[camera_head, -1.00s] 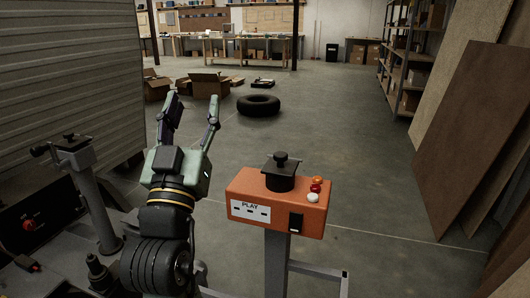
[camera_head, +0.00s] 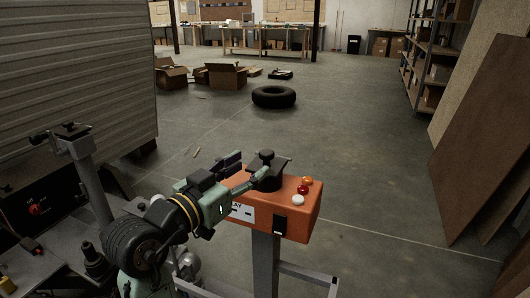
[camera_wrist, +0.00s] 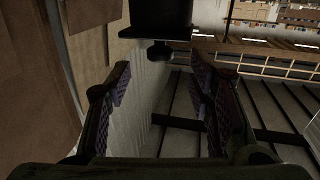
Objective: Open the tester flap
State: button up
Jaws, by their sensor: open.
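An orange tester box (camera_head: 300,222) with a partly covered "PLAY" label stands on a grey post in the head view. On its top is a black flap (camera_head: 270,181) with a round knob (camera_head: 266,155). My gripper (camera_head: 251,165) is open at the left of the flap, its fingers pointing right toward the knob. One finger overlaps the flap's left side in the picture; I cannot tell if they touch. In the wrist view, a dark block (camera_wrist: 160,17) with a small knob (camera_wrist: 160,50) appears ahead, between and beyond the open fingers (camera_wrist: 159,68).
Orange, red and white buttons (camera_head: 302,190) sit on the box's right top. A grey stand (camera_head: 90,185) and black panel (camera_head: 35,200) are at the left, by a corrugated wall (camera_head: 75,75). Open floor lies behind the box, with a tyre (camera_head: 274,97).

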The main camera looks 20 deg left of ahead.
aim_at(262, 158)
jog(key=p+x, duration=0.1)
jog(key=x, duration=0.6)
jog(key=shift+w, duration=0.2)
jog(key=shift+c, duration=0.4)
grip_shut()
